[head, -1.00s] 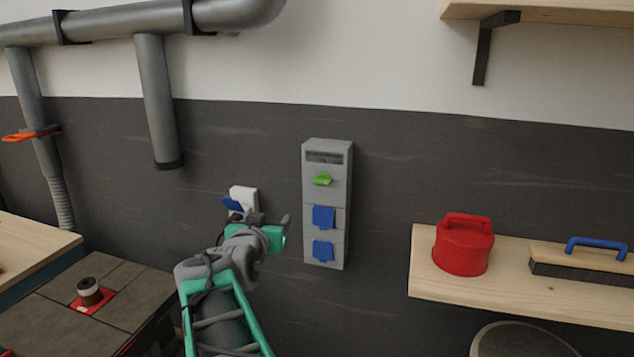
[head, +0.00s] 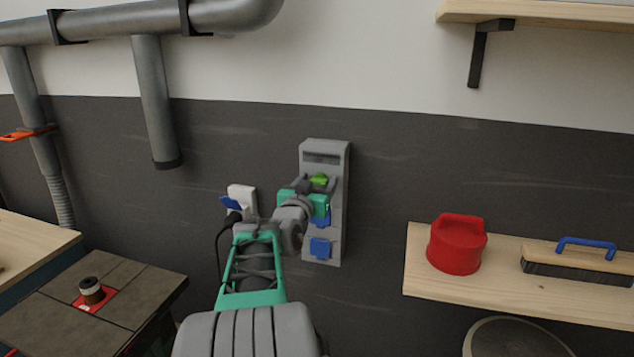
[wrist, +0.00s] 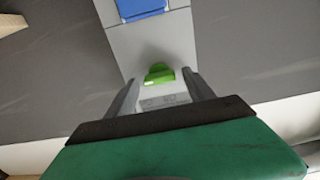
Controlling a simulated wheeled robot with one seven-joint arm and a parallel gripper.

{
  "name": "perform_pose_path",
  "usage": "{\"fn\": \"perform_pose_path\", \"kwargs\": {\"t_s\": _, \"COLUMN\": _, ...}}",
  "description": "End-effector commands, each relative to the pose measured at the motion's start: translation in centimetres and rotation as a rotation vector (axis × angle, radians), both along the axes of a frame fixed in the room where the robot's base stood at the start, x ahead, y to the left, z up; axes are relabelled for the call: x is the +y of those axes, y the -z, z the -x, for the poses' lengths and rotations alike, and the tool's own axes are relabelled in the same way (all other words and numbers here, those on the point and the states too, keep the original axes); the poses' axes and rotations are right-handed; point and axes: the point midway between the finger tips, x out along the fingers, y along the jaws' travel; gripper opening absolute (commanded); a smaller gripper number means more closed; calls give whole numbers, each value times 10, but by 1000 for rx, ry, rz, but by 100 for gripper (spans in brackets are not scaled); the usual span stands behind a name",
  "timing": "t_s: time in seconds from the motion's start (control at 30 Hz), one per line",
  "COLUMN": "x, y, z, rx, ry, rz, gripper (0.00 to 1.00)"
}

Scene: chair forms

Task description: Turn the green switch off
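The green switch (head: 319,180) is a small knob on the upper part of a grey wall box (head: 325,150). In the wrist view the green switch (wrist: 159,73) shows just beyond and between the two fingers of my gripper (wrist: 158,84). The fingers are apart with nothing held between them. In the head view my gripper (head: 316,188) is in front of the box, at the switch's height or slightly below. I cannot tell whether a finger touches the switch.
Blue socket covers (head: 320,248) are on the box below the switch. A white outlet with a blue flap (head: 240,200) is to the left. A shelf at right (head: 450,290) holds a red canister (head: 457,245) and a blue-handled brush (head: 575,262). Grey pipes (head: 155,100) run at left.

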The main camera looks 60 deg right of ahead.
Motion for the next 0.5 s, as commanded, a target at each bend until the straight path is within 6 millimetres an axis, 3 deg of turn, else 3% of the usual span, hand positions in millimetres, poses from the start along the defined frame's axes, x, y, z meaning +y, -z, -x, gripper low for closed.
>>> {"fn": "perform_pose_path", "kwargs": {"t_s": 0.5, "x": 0, "y": 0, "z": 0, "rx": 0, "ry": 0, "rz": 0, "gripper": 19}}
